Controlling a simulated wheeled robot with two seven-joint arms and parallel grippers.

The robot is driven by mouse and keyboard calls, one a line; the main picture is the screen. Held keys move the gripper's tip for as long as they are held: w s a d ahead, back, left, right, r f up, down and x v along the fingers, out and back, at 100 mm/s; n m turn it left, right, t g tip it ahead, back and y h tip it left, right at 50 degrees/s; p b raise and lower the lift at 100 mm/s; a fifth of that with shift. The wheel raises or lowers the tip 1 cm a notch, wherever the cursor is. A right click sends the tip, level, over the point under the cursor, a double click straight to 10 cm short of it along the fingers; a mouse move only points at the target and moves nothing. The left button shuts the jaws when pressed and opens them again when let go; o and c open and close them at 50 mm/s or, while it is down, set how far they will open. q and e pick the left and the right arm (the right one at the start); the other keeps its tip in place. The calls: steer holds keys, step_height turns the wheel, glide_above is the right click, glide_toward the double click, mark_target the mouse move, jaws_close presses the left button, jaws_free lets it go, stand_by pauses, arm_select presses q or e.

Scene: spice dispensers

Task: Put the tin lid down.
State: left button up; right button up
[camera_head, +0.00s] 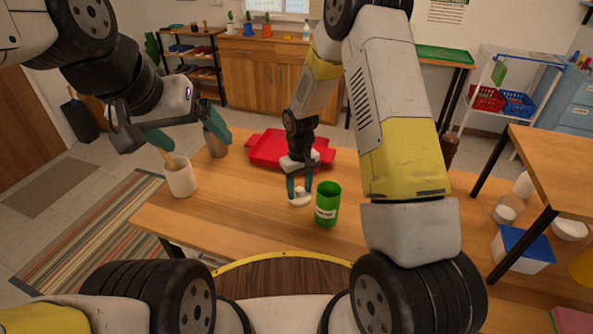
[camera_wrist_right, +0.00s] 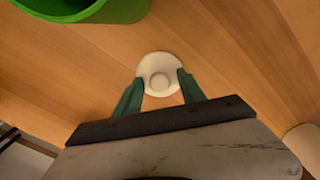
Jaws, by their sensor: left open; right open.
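The tin lid (camera_head: 300,200) is a white disc with a round raised middle. It appears to lie flat on the wooden table just left of an open green tin (camera_head: 327,205); it also shows in the right wrist view (camera_wrist_right: 160,66). My right gripper (camera_head: 299,189) points down at the lid with its teal fingers apart, one on each side of the lid's near part. Whether the fingers touch its rim is unclear. The green tin stands upright with a white label. My left gripper (camera_head: 188,131) is open and empty above the table's left end.
A white cup (camera_head: 181,178) holding a wooden stick and a brownish-grey canister (camera_head: 215,143) stand near my left gripper. A red tray (camera_head: 270,148) lies behind the lid. A blue-lidded box (camera_head: 523,248) stands at the right. The table front left of the lid is clear.

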step_height(320, 180, up, 13)
step_height(320, 180, up, 16)
steer(key=m+t+y, duration=0.1)
steer(key=m+t, duration=0.1)
steer(key=t, duration=0.1)
glide_above(300, 189)
steer(key=s+d, duration=0.6)
steer(key=s, duration=0.3)
steer(key=s+d+r+m+t, duration=0.1)
steer(key=s+r, duration=0.2)
steer(key=s, duration=0.4)
steer(key=s+d+r+m+t+y, duration=0.1)
steer(key=s+r+m+t, duration=0.1)
steer(key=s, duration=0.5)
steer(key=shift+d+r, duration=0.25)
steer(key=shift+r, duration=0.15)
steer(key=shift+s, duration=0.1)
